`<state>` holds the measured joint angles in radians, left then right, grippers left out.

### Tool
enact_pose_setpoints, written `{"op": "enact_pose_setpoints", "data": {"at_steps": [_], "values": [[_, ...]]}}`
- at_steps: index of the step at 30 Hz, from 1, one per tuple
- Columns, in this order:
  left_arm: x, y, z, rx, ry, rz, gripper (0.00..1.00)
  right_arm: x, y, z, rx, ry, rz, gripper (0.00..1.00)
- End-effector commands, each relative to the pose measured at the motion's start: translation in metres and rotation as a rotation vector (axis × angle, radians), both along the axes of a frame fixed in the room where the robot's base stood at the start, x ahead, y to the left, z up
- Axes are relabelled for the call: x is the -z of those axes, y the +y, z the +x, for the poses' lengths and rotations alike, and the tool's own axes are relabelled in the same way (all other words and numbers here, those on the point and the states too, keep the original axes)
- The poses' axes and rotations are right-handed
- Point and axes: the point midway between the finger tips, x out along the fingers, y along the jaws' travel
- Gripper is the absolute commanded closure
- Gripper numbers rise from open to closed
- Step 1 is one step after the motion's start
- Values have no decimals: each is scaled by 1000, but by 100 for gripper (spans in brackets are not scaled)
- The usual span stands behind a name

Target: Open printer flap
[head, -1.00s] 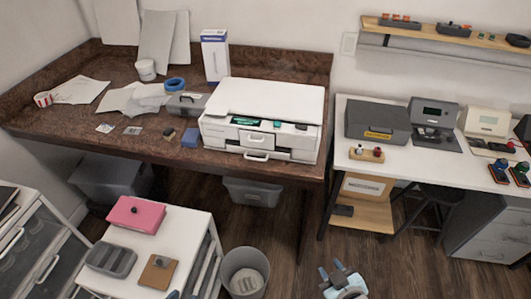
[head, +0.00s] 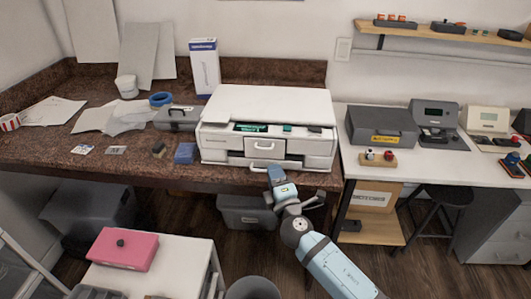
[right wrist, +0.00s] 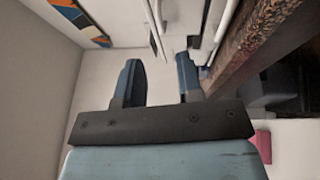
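The white printer (head: 266,125) stands at the right end of the brown worktop. Its front shows a flap with a handle (head: 263,145) and a second handle lower down, partly hidden by my gripper. The flap looks closed. My right gripper (head: 275,170) is just in front of the printer's lower front, near the worktop edge. In the right wrist view its two blue-black fingers (right wrist: 158,82) stand apart with nothing between them. White printer parts (right wrist: 208,28) show beyond the fingertips. Whether a finger touches the printer cannot be told. My left gripper is not in view.
The worktop edge (head: 130,172) runs just below the printer. A blue box (head: 186,153) and a grey case (head: 178,118) lie left of it. A white table (head: 335,150) stands at the right. A pink box (head: 124,249) sits on a low white cabinet.

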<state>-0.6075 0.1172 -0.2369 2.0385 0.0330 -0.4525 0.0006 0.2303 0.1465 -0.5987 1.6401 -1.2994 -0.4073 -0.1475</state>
Motion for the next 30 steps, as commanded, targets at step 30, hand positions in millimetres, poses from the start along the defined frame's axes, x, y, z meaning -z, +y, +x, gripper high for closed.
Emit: {"op": "enact_pose_setpoints", "data": {"at_steps": [30], "values": [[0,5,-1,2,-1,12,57,-13,18,86,0,1,2,98]]}}
